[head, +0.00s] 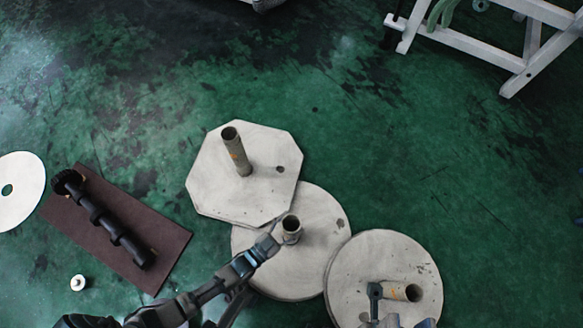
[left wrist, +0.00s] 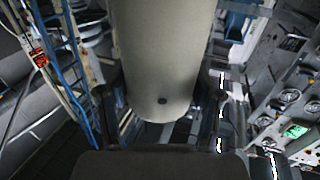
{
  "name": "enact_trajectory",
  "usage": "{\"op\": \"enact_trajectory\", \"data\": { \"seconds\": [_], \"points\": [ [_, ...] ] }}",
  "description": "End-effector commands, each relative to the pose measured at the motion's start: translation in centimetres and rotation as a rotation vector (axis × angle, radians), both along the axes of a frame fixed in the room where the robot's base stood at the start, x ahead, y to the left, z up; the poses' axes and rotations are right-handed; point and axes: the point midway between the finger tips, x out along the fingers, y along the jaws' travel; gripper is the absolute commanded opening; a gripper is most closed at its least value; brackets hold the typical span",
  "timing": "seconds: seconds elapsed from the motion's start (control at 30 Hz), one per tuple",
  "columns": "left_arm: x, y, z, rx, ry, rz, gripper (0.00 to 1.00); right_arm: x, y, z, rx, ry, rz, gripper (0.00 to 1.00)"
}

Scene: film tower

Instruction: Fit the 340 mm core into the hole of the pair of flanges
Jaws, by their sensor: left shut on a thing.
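Three pale plates lie overlapping or close together on the floor in the head view: an octagonal one (head: 215,170), a middle round one (head: 320,210) and a right round one (head: 400,255). A second tube (head: 291,228) stands over the middle plate. My left gripper (head: 285,235) is shut on this tube; in the left wrist view the tube (left wrist: 165,60) lies between the fingers, with a dark spot near its end. A third tube (head: 398,291) appears tilted over the right plate, beside a dark part (head: 375,290). I cannot tell which core is 340 mm.
A brown mat (head: 165,230) at left carries a long black tool (head: 110,222). A white disc (head: 20,185) and a small white spool (head: 77,283) lie nearby. A white trestle (head: 490,62) stands at the top right. The green floor between is mostly clear.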

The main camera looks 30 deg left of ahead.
Motion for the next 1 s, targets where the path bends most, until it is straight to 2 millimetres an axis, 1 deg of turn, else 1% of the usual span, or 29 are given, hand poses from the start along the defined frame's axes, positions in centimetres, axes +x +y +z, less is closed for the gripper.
{"op": "enact_trajectory", "data": {
  "seconds": [0.57, 0.6, 0.67, 0.7, 1.0],
  "points": [
    [0.0, 0.0, -0.9, -0.002, -0.002, 0.001, 0.0, 0.3, 0.0, -1.2, 0.0, 0.018, 0.0, 0.4],
    [0.0, 0.0, -0.8, -0.001, -0.003, 0.0, 0.74, 0.2, 0.0, -1.1, 0.0, 0.016, 0.0, 0.4],
    [0.1, 0.0, -0.7, -0.001, -0.003, 0.0, 0.9, 0.2, 0.0, -1.1, -0.001, 0.016, 0.0, 0.4],
    [0.1, 0.0, -0.8, -0.001, -0.003, 0.0, 0.94, 0.2, 0.0, -1.1, -0.001, 0.016, 0.0, 0.4],
    [-0.1, 0.0, -0.9, 0.001, 0.002, 0.0, 0.94, 0.3, 0.0, -1.1, 0.0, 0.016, 0.0, 0.4]
  ]
}}
